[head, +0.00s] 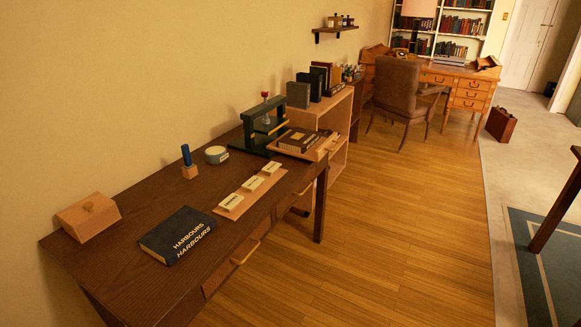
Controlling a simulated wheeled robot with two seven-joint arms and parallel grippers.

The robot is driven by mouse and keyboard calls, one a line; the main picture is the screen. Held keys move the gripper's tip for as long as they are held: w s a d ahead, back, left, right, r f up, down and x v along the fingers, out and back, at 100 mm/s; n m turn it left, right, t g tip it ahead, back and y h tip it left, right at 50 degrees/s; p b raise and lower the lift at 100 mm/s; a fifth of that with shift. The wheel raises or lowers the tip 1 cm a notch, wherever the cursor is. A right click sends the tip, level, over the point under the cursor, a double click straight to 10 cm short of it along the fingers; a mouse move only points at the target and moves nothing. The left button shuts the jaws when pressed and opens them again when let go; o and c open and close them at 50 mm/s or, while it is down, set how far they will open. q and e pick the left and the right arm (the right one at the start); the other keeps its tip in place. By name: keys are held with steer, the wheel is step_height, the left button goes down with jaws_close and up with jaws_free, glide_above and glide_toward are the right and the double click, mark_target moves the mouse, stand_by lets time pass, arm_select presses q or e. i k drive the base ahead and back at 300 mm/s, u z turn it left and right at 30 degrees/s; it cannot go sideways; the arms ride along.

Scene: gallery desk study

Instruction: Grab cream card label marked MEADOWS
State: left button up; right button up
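Three cream card labels lie in a row on a light wooden board (238,209) on the dark desk (140,195). The near label (231,201), the middle label (252,184) and the far label (270,169) each bear dark print. The print is too small to read, so I cannot tell which one says MEADOWS. Neither of my grippers is in view.
A dark book marked HARBOURS (177,236) lies left of the board. A wooden box (88,217), a blue upright item in a wooden block (188,168), a round tin (216,155) and a green press (265,128) stand behind. A wooden tray (318,153) holds books.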

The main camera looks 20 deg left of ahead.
mark_target(271, 166)
steer(key=z, duration=0.05)
steer(key=i, duration=1.55)
steer(key=u, duration=1.4)
steer(key=i, duration=0.75)
steer(key=u, duration=0.85)
